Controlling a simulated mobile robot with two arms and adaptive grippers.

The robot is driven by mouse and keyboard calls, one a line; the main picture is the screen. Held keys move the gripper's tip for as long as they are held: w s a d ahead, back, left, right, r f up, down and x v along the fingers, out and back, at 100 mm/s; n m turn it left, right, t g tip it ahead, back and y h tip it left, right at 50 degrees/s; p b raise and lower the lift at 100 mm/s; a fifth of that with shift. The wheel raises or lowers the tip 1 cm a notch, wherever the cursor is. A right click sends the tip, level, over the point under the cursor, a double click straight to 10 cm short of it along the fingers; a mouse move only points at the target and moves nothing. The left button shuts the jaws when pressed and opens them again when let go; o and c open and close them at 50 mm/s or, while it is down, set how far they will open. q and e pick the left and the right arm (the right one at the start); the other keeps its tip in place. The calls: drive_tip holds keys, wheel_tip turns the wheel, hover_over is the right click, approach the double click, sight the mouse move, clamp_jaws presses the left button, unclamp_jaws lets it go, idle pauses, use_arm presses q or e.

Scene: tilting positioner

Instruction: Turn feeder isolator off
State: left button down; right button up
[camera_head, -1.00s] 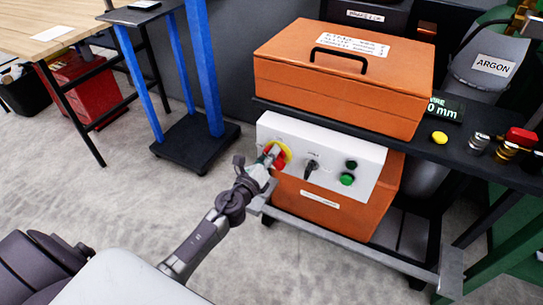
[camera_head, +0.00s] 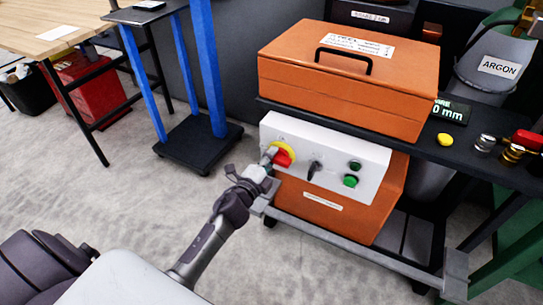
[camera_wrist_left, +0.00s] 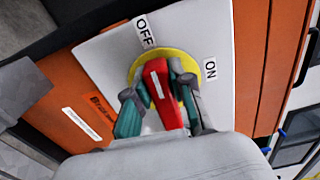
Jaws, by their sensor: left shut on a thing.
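The feeder isolator is a red handle (camera_wrist_left: 163,95) on a round yellow plate (camera_wrist_left: 180,57), set in a white panel (camera_head: 335,160). In the left wrist view, the OFF label (camera_wrist_left: 145,31) is above the plate and the ON label (camera_wrist_left: 210,71) is to its right. The handle's white-marked end points up and slightly left, towards OFF. My left gripper (camera_wrist_left: 160,100) is shut on the handle, one teal-and-grey finger on each side. In the head view, the left gripper (camera_head: 270,158) covers the left part of the isolator. My right gripper is not in view.
Right of the isolator are a black selector (camera_head: 315,169), a dark button (camera_head: 355,165) and a green button (camera_head: 350,181). An orange toolbox (camera_head: 340,95) sits on the shelf above. A metal rail (camera_head: 355,247) runs below the panel. The floor to the left is open.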

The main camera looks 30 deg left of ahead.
use_arm(q)
drive_tip(key=shift+f+n, duration=0.1)
drive_tip(key=shift+n, duration=0.3)
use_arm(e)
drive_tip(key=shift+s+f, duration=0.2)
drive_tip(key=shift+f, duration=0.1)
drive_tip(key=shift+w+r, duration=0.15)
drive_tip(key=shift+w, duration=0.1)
use_arm(q)
drive_tip(key=c, duration=1)
unclamp_jaws()
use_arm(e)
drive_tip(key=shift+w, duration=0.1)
use_arm(q)
drive_tip(key=shift+s, duration=0.1)
drive_tip(key=s, duration=1.2)
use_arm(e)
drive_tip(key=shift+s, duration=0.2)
use_arm(q)
drive_tip(key=shift+w, duration=0.1)
